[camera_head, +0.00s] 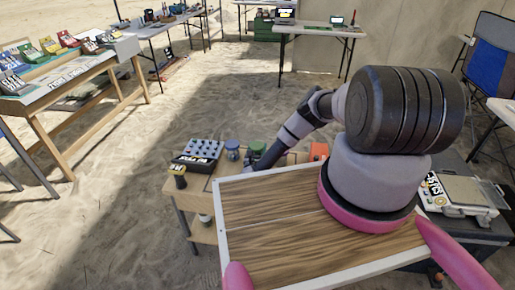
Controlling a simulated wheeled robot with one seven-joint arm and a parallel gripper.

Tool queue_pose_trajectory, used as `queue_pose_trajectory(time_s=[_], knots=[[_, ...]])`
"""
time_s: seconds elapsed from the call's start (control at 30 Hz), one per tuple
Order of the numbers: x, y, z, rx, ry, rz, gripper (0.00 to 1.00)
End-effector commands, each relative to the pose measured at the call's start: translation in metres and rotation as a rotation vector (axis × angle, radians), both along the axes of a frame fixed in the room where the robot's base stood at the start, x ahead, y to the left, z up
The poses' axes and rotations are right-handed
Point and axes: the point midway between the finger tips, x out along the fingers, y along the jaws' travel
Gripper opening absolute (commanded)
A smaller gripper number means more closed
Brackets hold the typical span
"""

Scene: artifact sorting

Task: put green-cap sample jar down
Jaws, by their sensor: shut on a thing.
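The green-cap sample jar (257,147) is at the small wooden table ahead of me, with mainly its green cap showing. My gripper (252,160) is at the end of my arm, low over that table, and is shut on the green-cap jar. My dark fingers and wrist hide much of the jar's body. I cannot tell whether its base touches the tabletop. A blue-cap jar (233,145) stands just left of it.
A black rack (199,152) with several round pieces is left of the jars. An orange item (318,151) is right of my wrist. A scale (462,190) is at the right.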

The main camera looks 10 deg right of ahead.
Motion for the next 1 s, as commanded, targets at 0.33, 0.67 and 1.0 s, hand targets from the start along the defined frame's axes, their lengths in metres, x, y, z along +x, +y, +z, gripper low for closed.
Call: queue_pose_trajectory(time_s=[0.33,0.67,1.0], knots=[[0.0,0.0,-0.008,-0.002,0.0,0.001,0.0],[-0.002,-0.001,-0.015,-0.005,0.001,0.003,0.96],[-0.002,0.0,-0.015,-0.005,0.0,0.004,0.96]])
